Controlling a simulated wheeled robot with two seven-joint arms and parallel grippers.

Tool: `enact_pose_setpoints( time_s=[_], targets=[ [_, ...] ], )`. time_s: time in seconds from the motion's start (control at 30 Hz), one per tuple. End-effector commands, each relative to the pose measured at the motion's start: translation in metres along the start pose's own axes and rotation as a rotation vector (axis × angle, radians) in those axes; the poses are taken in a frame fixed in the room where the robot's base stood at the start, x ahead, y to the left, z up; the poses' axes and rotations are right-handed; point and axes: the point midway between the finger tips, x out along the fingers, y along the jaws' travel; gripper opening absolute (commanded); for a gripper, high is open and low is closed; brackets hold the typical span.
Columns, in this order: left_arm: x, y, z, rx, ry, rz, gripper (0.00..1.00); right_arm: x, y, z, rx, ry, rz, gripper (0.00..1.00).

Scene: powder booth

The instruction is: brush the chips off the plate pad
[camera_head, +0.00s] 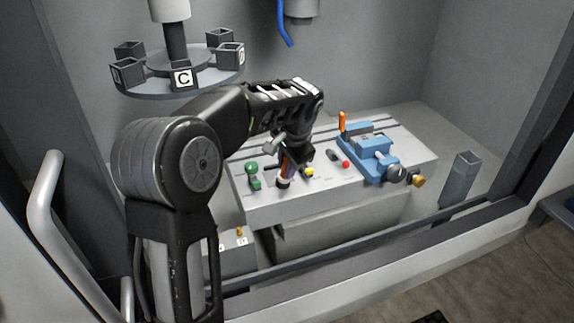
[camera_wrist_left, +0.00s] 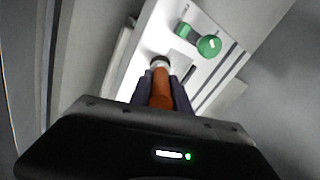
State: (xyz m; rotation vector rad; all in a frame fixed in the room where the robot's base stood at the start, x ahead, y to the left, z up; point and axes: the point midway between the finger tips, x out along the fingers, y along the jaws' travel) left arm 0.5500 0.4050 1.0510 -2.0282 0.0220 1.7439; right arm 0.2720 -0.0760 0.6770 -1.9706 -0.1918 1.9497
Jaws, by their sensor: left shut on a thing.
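My left gripper (camera_head: 288,162) is shut on a brush with an orange-brown handle (camera_wrist_left: 161,88). The brush's pale and dark end (camera_wrist_left: 159,62) points down at the light grey bed (camera_head: 330,190); I cannot tell whether it touches. In the head view the brush end (camera_head: 283,183) is between a green knob (camera_head: 252,168) and a yellow button (camera_head: 309,172). The green knob also shows in the left wrist view (camera_wrist_left: 208,46). I cannot make out any chips or a distinct plate pad. My right gripper is not in view.
A blue vise (camera_head: 368,160) with an orange upright piece (camera_head: 342,122) stands to the right on the bed, near a red button (camera_head: 346,164). A lettered carousel (camera_head: 150,85) hangs at back left. A grey square tube (camera_head: 460,178) stands at far right.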

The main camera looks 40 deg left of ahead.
Motion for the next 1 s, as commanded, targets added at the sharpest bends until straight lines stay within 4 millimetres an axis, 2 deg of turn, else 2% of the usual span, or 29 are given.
enact_pose_setpoints(
  time_s=[0.3, 0.7, 1.0],
  targets=[
    [0.003, 0.0, 0.0, 0.0, 0.0, 0.0, 0.0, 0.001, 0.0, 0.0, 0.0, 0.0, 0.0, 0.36],
    [0.01, -0.027, -0.007, -0.001, -0.001, 0.0, 0.0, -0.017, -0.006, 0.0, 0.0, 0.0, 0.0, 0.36],
    [0.013, -0.029, -0.008, 0.0, 0.001, 0.0, 0.0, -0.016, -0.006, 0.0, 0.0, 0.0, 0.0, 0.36]
  ],
)
